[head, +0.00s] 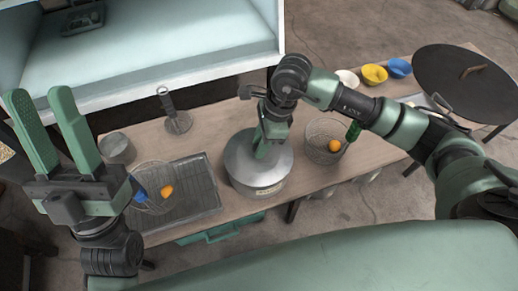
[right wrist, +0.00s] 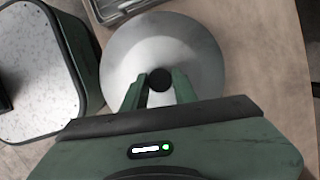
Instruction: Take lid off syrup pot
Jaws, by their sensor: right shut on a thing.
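The syrup pot (head: 258,188) is a wide metal pot with a label on its front, standing on the wooden table. Its round metal lid (head: 240,158) sits on top. In the right wrist view the lid (right wrist: 125,55) shows from above with a dark round knob (right wrist: 159,79) at its middle. My right gripper (head: 263,152) points down at the lid and is shut on the knob; in the right wrist view its green fingers (right wrist: 159,88) stand on both sides of the knob. My left gripper (head: 58,120) is open and empty, raised at the left, away from the pot.
A dark tray (head: 195,205) lies left of the pot, with a wire strainer (head: 150,205) holding an orange item. Another strainer basket (head: 318,155) stands right of the pot. A metal cup (head: 117,148) is at left. Yellow (head: 375,74) and blue (head: 399,68) bowls stand behind right.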

